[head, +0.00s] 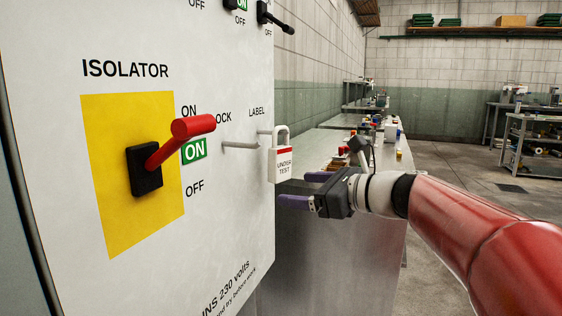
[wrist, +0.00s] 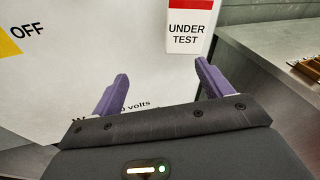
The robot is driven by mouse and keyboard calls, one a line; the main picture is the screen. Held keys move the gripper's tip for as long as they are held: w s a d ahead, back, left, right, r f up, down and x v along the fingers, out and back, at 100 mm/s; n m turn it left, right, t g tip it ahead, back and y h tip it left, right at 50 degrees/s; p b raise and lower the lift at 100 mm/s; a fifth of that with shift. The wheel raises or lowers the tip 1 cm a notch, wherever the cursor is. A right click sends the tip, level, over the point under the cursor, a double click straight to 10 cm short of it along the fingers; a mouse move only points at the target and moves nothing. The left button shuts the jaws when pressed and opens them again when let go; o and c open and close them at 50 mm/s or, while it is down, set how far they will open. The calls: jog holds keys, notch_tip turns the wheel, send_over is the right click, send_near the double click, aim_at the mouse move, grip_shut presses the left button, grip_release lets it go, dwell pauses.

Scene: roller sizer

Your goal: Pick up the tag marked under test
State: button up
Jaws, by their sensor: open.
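The tag marked UNDER TEST (head: 284,165) is white with a red band and hangs by a pale loop from a peg under the word LABEL on the white panel. In the wrist view the tag (wrist: 190,28) shows at the top, beyond and above the fingertips, nearer the right finger. My gripper (head: 296,189) has purple fingers pointing at the panel, just below the tag. The fingers (wrist: 160,82) are apart with nothing between them. The tag's top and loop are outside the wrist view.
The isolator's red handle (head: 180,138) sticks out from the panel at left, beside a green ON mark. An empty peg (head: 240,145) juts out left of the tag. A metal bench (head: 335,240) with small items on it stands behind my gripper. Open floor lies to the right.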

aim_at(285, 154)
jog(key=w+r+m, duration=0.1)
jog(key=w, duration=0.1)
jog(key=w+r+m+t+y, duration=0.1)
jog(key=r+m, duration=0.1)
jog(key=shift+w+d+r, duration=0.15)
jog(key=shift+w, duration=0.25)
jog(key=x, duration=0.4)
jog(key=p+x, duration=0.1)
jog(key=x, duration=0.2)
jog(key=shift+w+r, duration=0.3)
jog(key=shift+r, duration=0.05)
jog(key=shift+d, duration=0.1)
jog(key=c, duration=1.2)
jog(key=shift+r, duration=0.1)
jog(key=shift+r, duration=0.55)
jog(key=b+v, duration=0.1)
jog(key=v, duration=1.7)
